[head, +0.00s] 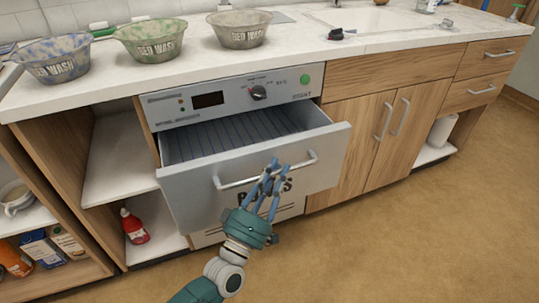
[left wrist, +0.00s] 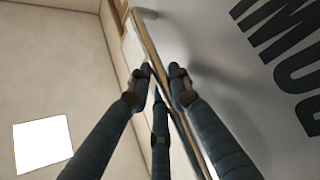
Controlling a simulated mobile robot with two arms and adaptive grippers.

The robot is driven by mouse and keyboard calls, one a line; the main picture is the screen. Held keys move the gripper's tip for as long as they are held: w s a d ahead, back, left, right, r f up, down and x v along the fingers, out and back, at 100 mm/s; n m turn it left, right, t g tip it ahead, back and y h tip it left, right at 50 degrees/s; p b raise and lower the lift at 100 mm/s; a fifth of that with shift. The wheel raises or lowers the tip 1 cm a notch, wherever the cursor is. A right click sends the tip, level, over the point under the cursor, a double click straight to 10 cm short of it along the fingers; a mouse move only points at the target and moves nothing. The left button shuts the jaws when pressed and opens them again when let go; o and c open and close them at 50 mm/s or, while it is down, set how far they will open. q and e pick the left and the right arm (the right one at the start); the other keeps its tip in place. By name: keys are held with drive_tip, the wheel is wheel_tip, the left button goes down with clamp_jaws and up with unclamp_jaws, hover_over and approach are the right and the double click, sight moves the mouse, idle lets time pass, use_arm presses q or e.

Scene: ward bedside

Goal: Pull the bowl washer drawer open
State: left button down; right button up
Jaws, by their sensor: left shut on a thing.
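The bowl washer (head: 228,95) is a grey built-in unit under the white counter, with a dial, a dark display and a green dot on its panel. Its drawer (head: 190,205) stands pulled out, showing a blue-lined rack inside with no bowls on the part I see. The drawer's bar handle (head: 235,183) runs across its front. My left gripper (head: 272,170) is shut on this handle, right of its middle. In the left wrist view, the dark fingers (left wrist: 162,80) close around the metal bar (left wrist: 141,42). My right gripper is not in view.
Three bowls marked BED WASH stand on the counter: blue-speckled (head: 52,60), green (head: 150,40) and beige (head: 240,28). Open shelves at left hold a red bottle (head: 134,227) and several packages. Wooden cupboards (head: 350,140) stand at right. The floor in front is clear.

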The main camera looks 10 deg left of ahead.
use_arm(q)
drive_tip(key=s+d+p, duration=0.2)
drive_tip(key=s+d, duration=0.4)
drive_tip(key=s, duration=0.4)
drive_tip(key=s+d+p, duration=0.2)
drive_tip(key=s+d, duration=0.5)
drive_tip(key=s, duration=0.2)
drive_tip(key=shift+s, duration=0.35)
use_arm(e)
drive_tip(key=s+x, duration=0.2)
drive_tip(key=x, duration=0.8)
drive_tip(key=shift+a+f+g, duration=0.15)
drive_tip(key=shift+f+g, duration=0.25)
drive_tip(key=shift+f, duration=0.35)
use_arm(q)
drive_tip(key=shift+f, duration=0.15)
drive_tip(key=c, duration=1.8)
unclamp_jaws()
drive_tip(key=shift+c, duration=0.2)
drive_tip(key=v, duration=1.2)
